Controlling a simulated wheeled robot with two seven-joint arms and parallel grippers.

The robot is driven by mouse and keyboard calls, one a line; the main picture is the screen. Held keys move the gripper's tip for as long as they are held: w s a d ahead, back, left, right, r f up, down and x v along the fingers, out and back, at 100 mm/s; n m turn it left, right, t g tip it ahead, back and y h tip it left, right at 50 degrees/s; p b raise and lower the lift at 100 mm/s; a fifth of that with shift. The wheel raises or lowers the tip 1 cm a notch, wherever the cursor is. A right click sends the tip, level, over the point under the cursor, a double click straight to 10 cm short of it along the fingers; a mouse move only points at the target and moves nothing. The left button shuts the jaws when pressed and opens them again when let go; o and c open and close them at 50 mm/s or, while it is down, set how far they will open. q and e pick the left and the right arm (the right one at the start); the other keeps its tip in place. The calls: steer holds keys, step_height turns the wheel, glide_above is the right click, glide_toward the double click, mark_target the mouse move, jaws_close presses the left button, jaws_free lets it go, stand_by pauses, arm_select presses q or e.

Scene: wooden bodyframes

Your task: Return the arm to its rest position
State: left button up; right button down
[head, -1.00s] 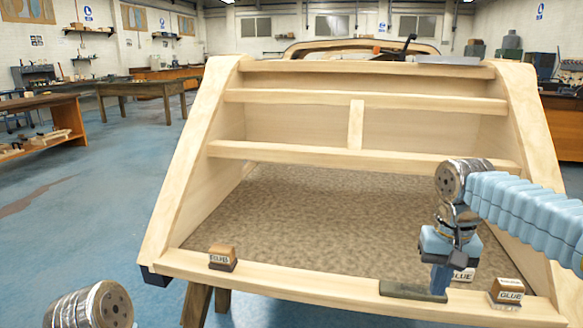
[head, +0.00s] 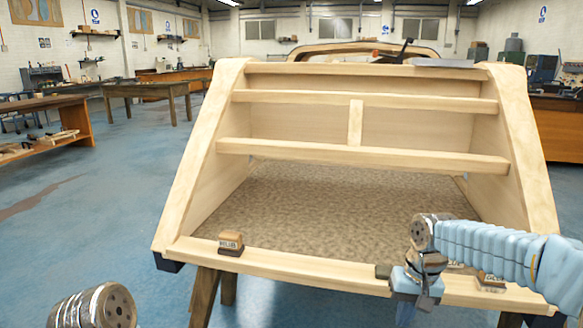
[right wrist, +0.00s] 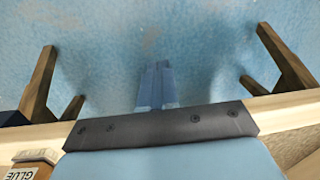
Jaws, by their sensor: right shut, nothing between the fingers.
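My right arm (head: 500,250) comes in from the right, bent down at the wrist. My right gripper (head: 405,312) hangs in front of the bodyframe's front rail (head: 300,268), on the near side. In the right wrist view its fingers (right wrist: 157,85) are together with nothing between them, over blue floor. Of my left arm (head: 95,306) only a metallic joint shows at the lower left; the left gripper is out of view.
The wooden bodyframe (head: 357,153) stands on trestle legs. A labelled block (head: 230,243) sits on its rail at left. Blue floor (head: 110,200) is open at left.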

steer(key=s+a+f+y, duration=0.1)
steer(key=s+a+f, duration=0.15)
steer(key=f, duration=0.55)
steer(key=s+a+f+y, duration=0.1)
steer(key=a+f, duration=0.3)
steer(key=f, duration=0.4)
steer(key=s+a+f+y, duration=0.15)
steer(key=a+f, duration=0.25)
steer(key=f, duration=0.5)
steer(key=s+a+f, duration=0.2)
steer(key=s+f, duration=0.8)
steer(key=s, duration=0.3)
steer(key=shift+s+a+t, duration=0.25)
steer(key=shift+a+t, duration=0.05)
steer(key=shift+a, duration=0.05)
